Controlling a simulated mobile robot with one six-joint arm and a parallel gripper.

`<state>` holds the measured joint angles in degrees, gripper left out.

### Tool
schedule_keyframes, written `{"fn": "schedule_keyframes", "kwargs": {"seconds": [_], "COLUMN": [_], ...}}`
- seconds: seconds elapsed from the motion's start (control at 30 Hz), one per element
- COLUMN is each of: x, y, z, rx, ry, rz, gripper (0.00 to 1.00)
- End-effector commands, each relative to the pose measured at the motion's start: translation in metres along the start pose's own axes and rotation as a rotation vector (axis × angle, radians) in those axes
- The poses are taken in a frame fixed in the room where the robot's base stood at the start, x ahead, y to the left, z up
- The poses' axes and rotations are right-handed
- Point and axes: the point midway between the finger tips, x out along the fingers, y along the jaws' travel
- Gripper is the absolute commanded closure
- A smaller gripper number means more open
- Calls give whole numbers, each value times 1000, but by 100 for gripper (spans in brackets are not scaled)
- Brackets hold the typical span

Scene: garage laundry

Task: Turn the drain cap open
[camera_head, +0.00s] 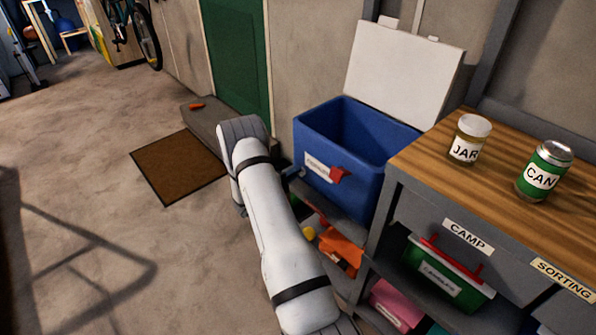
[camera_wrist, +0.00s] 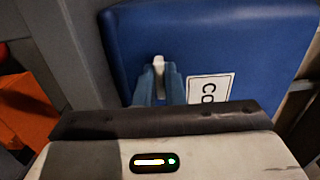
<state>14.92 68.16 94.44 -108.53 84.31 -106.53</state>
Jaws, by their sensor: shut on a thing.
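The blue cooler (camera_head: 345,165) sits at the end of the workbench with its white lid (camera_head: 403,72) raised open. It also shows in the wrist view (camera_wrist: 225,45), with part of its white label (camera_wrist: 209,89). A small white piece, seemingly the drain cap (camera_wrist: 158,63), shows on the cooler wall beside the label. My gripper (camera_wrist: 157,80) is shut on it, one finger on each side. In the head view my arm hides most of the gripper and the cap. How far the cap is turned cannot be told.
A red latch (camera_head: 340,174) sticks out from the cooler front. An orange item (camera_head: 340,250) lies on the shelf below. A jar (camera_head: 469,140) and a can (camera_head: 544,171) stand on the wooden worktop (camera_head: 420,158). The floor (camera_head: 90,200) to the left is mostly clear, with a brown mat (camera_head: 178,166).

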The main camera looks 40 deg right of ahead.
Motion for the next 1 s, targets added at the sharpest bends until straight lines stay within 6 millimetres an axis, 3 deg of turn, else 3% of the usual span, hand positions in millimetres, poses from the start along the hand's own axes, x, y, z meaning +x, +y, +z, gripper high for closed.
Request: {"fn": "schedule_keyframes", "kwargs": {"seconds": [0.47,0.5,0.77,1.0], "x": [-3,-3,-2,-2], "y": [0,0,0,0], "z": [4,4,2,2], "rx": [-14,-14,-14,-14], "ry": [-12,-12,-6,-4], "rz": [0,0,0,0], "gripper": [100,90,69,69]}}
